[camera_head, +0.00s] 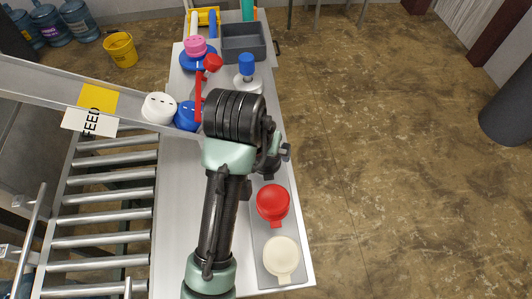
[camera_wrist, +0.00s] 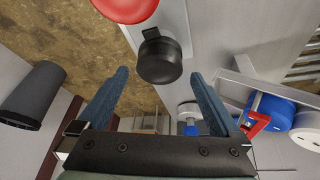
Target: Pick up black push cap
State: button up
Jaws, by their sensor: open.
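The black push cap (camera_wrist: 160,58) is round, with a small tab at its upper edge in the wrist view. It sits on the pale table beside a red cap, between and just beyond the tips of my gripper (camera_wrist: 160,76). My gripper is open, with one blue-grey finger to each side and nothing between them. I cannot tell the height gap between the fingertips and the cap. In the head view a dark part of the black cap (camera_head: 268,168) shows beside my wrist; my arm hides the rest.
A red cap (camera_head: 272,203) and a cream cap (camera_head: 281,257) lie in line on a grey strip. White (camera_head: 159,107) and blue (camera_head: 187,116) caps lie by the feed chute. A grey tray (camera_head: 243,43) and a blue-topped white pump (camera_head: 247,72) stand farther back.

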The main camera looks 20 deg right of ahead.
jog(key=p+x, duration=0.1)
jog(key=x, duration=0.3)
jog(key=c, duration=1.2)
jog(key=shift+o, duration=0.2)
